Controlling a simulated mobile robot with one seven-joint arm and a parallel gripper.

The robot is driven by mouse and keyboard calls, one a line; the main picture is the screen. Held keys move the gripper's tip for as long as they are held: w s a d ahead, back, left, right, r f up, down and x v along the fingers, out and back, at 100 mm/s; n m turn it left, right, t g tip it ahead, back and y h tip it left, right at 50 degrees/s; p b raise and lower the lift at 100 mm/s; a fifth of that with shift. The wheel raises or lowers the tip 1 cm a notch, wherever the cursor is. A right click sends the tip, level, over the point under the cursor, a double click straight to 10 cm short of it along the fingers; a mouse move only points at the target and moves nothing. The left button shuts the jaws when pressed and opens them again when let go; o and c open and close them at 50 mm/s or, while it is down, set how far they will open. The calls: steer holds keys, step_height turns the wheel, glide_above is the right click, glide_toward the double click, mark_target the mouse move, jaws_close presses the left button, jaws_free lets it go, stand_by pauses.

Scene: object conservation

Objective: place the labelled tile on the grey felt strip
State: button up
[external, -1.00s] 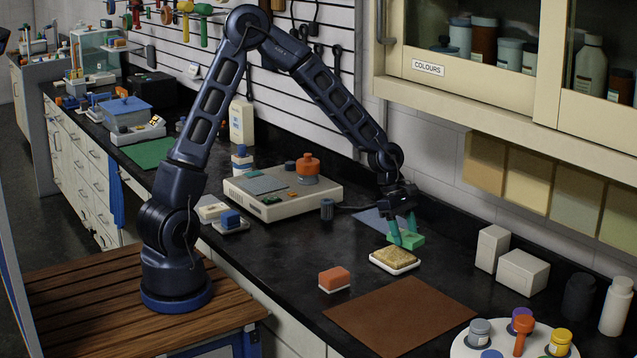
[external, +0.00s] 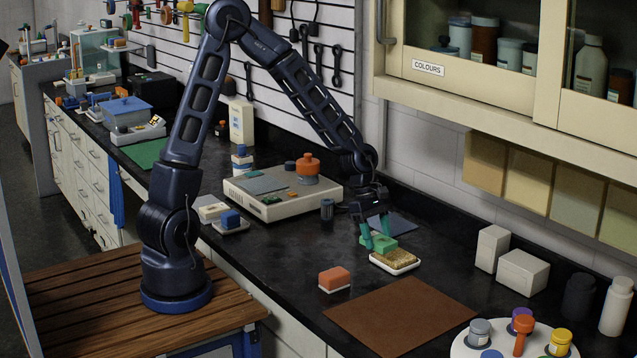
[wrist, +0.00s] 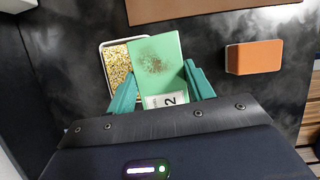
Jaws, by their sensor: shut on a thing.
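The labelled tile (external: 379,243) is green. In the wrist view the tile (wrist: 157,55) shows a dark speckled patch and a white label reading 2 at its near end. My gripper (external: 378,240) is shut on it, with a teal finger on each side (wrist: 160,78). The tile is beside and partly over the back left of a white tray with a grainy yellow filling (external: 395,260). I cannot tell its exact height. A flat blue-grey sheet (external: 399,224) lies on the counter behind the gripper, partly hidden by it. A grey strip (external: 262,184) lies on the beige device.
An orange block (external: 334,278) and a brown mat (external: 400,315) are in front of the tray. The beige device (external: 285,197) bears an orange knob-like piece (external: 308,166). Two white boxes (external: 522,271) stand right. The dark counter between device and tray is largely clear.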

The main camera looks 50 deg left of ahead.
steer(key=w+a+r+m+g+y, duration=0.15)
steer(key=a+m, duration=0.35)
steer(key=a, duration=1.4)
steer(key=w+a+r+m+g, duration=0.2)
steer(key=a+m, duration=0.3)
steer(key=a, duration=1.3)
step_height(320, 180, up, 9)
steer(key=m+g+y, duration=0.2)
steer(key=m+y, duration=0.1)
steer(key=m, duration=0.5)
glide_above(199, 204)
steer(key=w, duration=0.1)
steer(key=shift+t, duration=0.35)
steer(key=f, duration=1.9)
steer(key=shift+w+f, duration=0.15)
steer(key=shift+w, duration=0.05)
steer(key=o, duration=0.8)
steer(key=shift+f, duration=0.1)
steer(key=o, duration=0.3)
